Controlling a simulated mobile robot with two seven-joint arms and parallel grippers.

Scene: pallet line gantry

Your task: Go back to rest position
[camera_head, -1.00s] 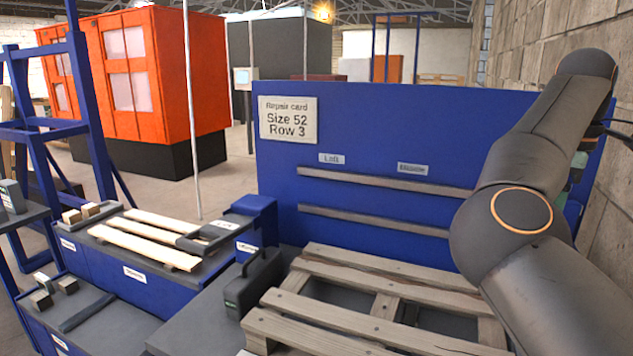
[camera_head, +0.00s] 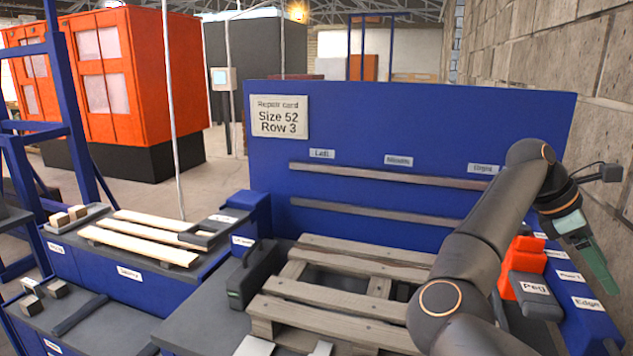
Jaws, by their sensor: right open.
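My right arm rises from the bottom right and bends at the elbow in front of the blue back panel. My right gripper (camera_head: 597,266), with green fingers, hangs downward at the far right, beside the stone wall. It is open and I see nothing in it. It is apart from the wooden pallet (camera_head: 345,305), which lies on the bench at the centre, partly hidden by my arm. My left gripper is not in view.
A blue back panel (camera_head: 420,120) with a repair card (camera_head: 281,117) reading "Size 52 Row 3" stands behind the pallet. Orange blocks (camera_head: 524,262) sit right, near a "Peg" label. A dark case (camera_head: 252,277) stands left of the pallet; planks (camera_head: 140,245) lie farther left.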

